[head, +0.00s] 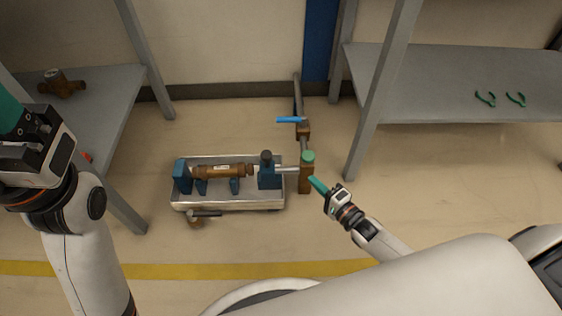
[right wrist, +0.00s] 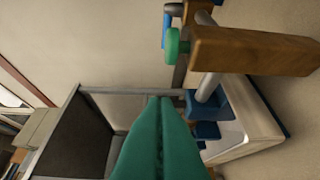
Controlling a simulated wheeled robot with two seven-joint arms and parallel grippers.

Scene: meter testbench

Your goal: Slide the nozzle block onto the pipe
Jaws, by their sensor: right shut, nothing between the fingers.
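The nozzle block, a brown upright block with a green knob (head: 307,175), stands at the right end of the bench. The grey pipe (head: 288,169) runs from the blue clamp to the block's left side. The brown block also shows in the right wrist view (right wrist: 250,50), with the pipe (right wrist: 209,86) meeting it; how far the pipe goes in is hidden. My right gripper (head: 316,184) is shut and empty, its green fingertips close beside the block's right side. It also shows in the right wrist view (right wrist: 160,102). My left gripper (head: 10,112) is at the left edge, partly cut off.
A metal bench tray (head: 240,201) carries a brass meter (head: 215,171) between blue supports. A blue-handled valve (head: 291,120) sits on piping behind the block. Grey shelves stand left (head: 110,105) and right (head: 420,85). The floor right of the bench is clear.

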